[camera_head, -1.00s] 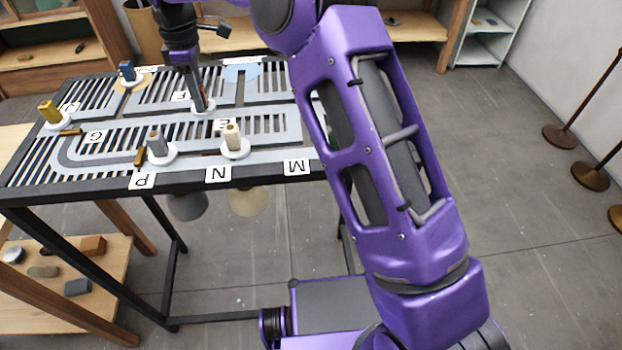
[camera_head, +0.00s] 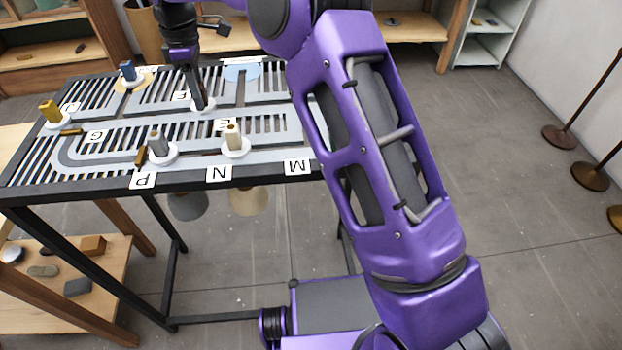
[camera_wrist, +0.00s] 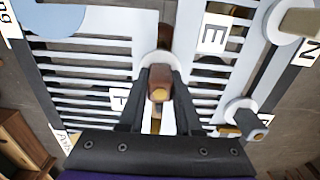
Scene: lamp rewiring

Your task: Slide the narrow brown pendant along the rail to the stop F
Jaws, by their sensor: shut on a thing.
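My gripper (camera_head: 201,106) is over the slotted rail table, near the label F (camera_head: 181,96). In the wrist view my gripper (camera_wrist: 158,92) is shut on the brown knob (camera_wrist: 158,90) of the narrow brown pendant, between the two dark fingers. The knob stands on a white disc (camera_head: 209,107) on the rail plate (camera_head: 240,150). In the wrist view the label F (camera_wrist: 118,99) lies left of the knob and the label E (camera_wrist: 213,36) to its upper right. The part of the pendant below the plate is hidden.
Small brown bars lie at the slot by G (camera_head: 71,132) and near P (camera_head: 140,156). Grey (camera_head: 188,206) and beige (camera_head: 249,201) shades hang below the table.

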